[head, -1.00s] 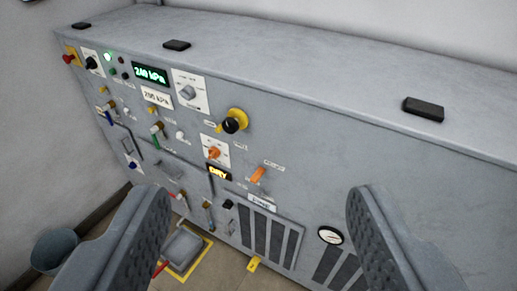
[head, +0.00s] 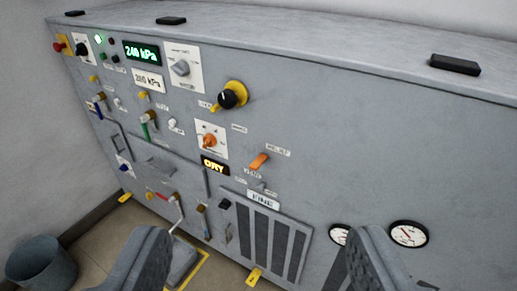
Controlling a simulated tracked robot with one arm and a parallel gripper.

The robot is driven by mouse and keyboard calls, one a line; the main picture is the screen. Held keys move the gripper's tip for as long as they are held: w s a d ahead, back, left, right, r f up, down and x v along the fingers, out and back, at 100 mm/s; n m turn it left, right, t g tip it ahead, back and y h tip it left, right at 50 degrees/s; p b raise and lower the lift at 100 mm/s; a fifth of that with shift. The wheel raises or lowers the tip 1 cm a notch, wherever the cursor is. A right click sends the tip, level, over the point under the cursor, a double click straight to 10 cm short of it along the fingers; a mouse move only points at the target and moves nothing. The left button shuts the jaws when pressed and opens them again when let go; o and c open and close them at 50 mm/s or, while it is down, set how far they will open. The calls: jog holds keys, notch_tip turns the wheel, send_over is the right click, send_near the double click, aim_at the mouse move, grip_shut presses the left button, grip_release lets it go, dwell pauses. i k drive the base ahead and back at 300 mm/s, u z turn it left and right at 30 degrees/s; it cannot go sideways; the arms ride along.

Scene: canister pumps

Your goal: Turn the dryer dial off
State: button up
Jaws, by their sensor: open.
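An orange dial (head: 210,140) sits on a white plate in the middle of the grey panel, just above a lit display (head: 215,166) reading "DRY". It looks like the dryer dial, but the marks on its plate are too small to read. My gripper (head: 255,240) is open and empty, its two dark grey fingers wide apart at the bottom of the view. The dial shows above and left of the middle of the gap, with the fingers apart from it.
A black knob on a yellow base (head: 229,98) and an orange lever (head: 258,161) flank the dial. A grey knob (head: 180,69), a "240 kPa" display (head: 142,51) and several valve handles lie leftward. Below are a vent grille (head: 265,238) and gauges (head: 408,234). A bucket (head: 40,264) stands left.

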aim_at(209, 140)
jog(key=u, duration=0.8)
jog(key=i, duration=0.65)
jog(key=z, duration=0.05)
